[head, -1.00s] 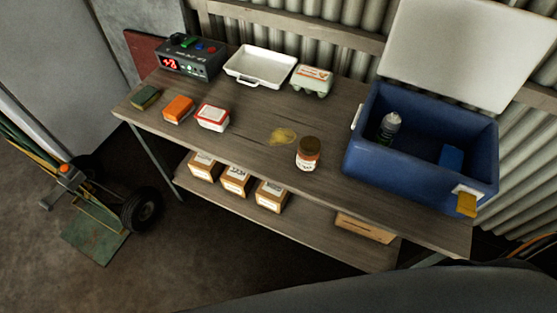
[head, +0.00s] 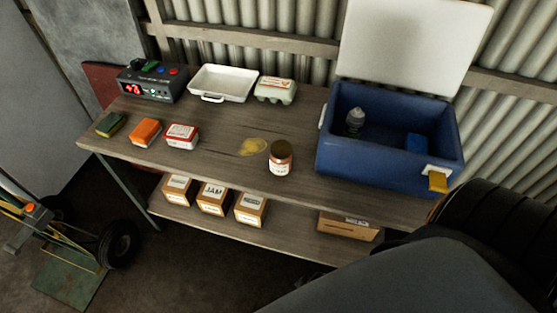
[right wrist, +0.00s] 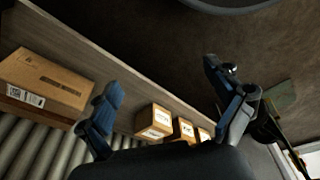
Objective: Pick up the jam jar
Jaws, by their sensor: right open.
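The jam jar (head: 280,158) stands upright on the wooden table (head: 215,150), near its front edge and left of the blue cooler. It has a brown lid and a pale label. My right gripper (right wrist: 165,90) shows in the right wrist view with its two fingers spread wide and nothing between them. Behind them are the lower shelf and its boxes; the jar is not seen in that view. In the head view my right arm comes in at the lower right, and its gripper is not visible. My left gripper is in neither view.
An open blue cooler (head: 385,160) holds a spray bottle (head: 355,121) and a blue block. A yellow smear (head: 252,146) lies beside the jar. A white tray (head: 222,83), an egg carton (head: 275,90) and small boxes stand left. Cartons (head: 213,198) sit on the lower shelf.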

